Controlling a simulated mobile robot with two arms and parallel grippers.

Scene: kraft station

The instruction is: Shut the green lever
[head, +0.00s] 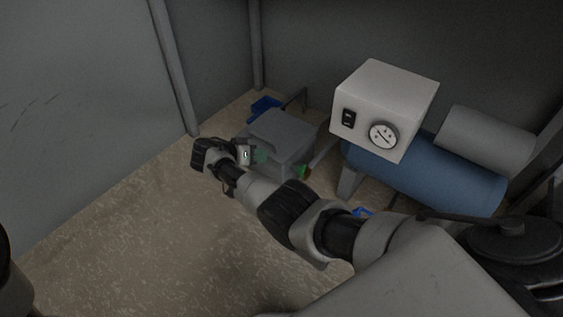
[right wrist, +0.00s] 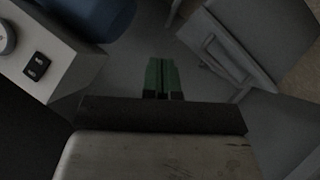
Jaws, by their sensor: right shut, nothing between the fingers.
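I cannot make out the lever in that view. My left gripper is not in view.
The grey lidded box (head: 283,134) stands behind my right gripper. A white control box (head: 385,105) with a switch and gauge sits over a blue tank (head: 425,172) at right. Blue parts (head: 265,106) show behind the grey box. Walls close in the back and left; the left floor is clear.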

